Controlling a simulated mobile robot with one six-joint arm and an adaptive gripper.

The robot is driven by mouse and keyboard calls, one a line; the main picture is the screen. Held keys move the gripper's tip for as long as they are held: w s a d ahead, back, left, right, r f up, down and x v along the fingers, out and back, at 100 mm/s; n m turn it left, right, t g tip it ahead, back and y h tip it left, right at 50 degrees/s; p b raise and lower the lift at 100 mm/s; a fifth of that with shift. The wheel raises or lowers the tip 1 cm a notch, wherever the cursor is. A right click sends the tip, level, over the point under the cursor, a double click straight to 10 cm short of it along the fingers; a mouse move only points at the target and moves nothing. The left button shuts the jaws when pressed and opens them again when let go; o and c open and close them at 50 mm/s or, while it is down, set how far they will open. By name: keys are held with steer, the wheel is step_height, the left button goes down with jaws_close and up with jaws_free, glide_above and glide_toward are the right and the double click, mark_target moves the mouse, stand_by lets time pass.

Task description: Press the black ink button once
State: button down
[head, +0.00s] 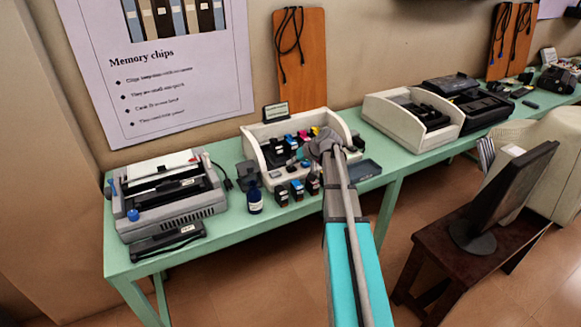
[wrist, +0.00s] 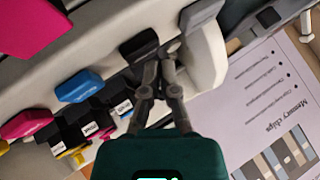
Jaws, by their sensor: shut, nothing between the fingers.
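The white ink machine (head: 345,130) stands on the green table, with black, cyan, magenta and yellow parts inside it. My gripper (head: 322,146) is over the machine and hides part of its inside. In the wrist view, my gripper (wrist: 159,68) is shut and empty. Its fingertips are beside a black button-like block (wrist: 138,44) and overlap its edge in the picture; I cannot tell whether they touch. A blue button-like block (wrist: 80,86) and a red-pink one (wrist: 26,123) are in line with the black block to the left.
Small ink cartridges (head: 297,189) and a dark blue bottle (head: 254,201) stand in front of the machine. A binding machine (head: 170,195) is at the left and another white device (head: 382,116) at the right. A wooden board (head: 300,75) stands behind.

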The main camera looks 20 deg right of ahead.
mark_target(292, 168)
steer(key=shift+r, duration=0.35)
steer(key=shift+r+p, duration=2.5)
steer(key=shift+p, duration=0.2)
steer(key=shift+s, duration=0.1)
